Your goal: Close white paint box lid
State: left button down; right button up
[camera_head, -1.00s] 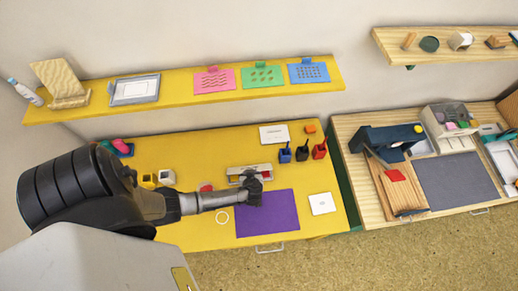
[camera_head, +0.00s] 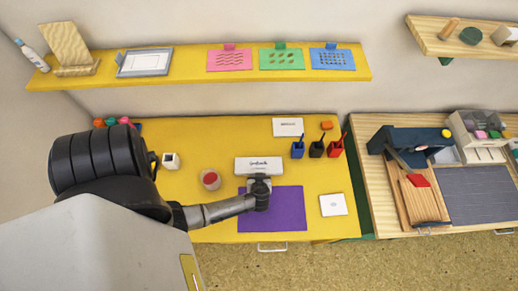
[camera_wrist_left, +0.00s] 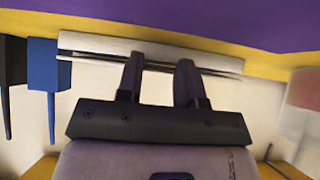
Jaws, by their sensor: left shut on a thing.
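The white paint box (camera_head: 259,166) stands on the yellow table, just behind the purple mat. In the head view its white lid, with dark lettering, faces me and no colours inside show. In the left wrist view the box (camera_wrist_left: 90,44) is a long white strip with a thin dark line along it. My left gripper (camera_head: 260,185) is at the box's front edge. In the wrist view my left gripper (camera_wrist_left: 160,66) has its two fingers against the box, shut on its lid edge. I cannot tell whether the lid is fully down. My right gripper is not in view.
Blue (camera_head: 298,148), black (camera_head: 316,149) and red (camera_head: 335,148) pots stand right of the box. A round container with a red top (camera_head: 210,180) is to the left. The purple mat (camera_head: 288,212) is bare beside my gripper; a white square (camera_head: 333,204) lies right of it.

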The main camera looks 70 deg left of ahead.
pick_arm(q)
jog(key=shift+s+d+f, duration=0.1)
jog(key=shift+d+f, duration=0.05)
jog(key=shift+f, duration=0.15)
jog(key=c, duration=1.2)
grip_release()
jog(key=o, duration=0.3)
jog(key=shift+d, duration=0.15)
jog(key=shift+o, duration=0.7)
jog(key=shift+r, duration=0.1)
jog(key=shift+r, duration=0.1)
jog(key=shift+r, duration=0.2)
jog(key=p+v, duration=0.7)
jog(key=v, duration=0.6)
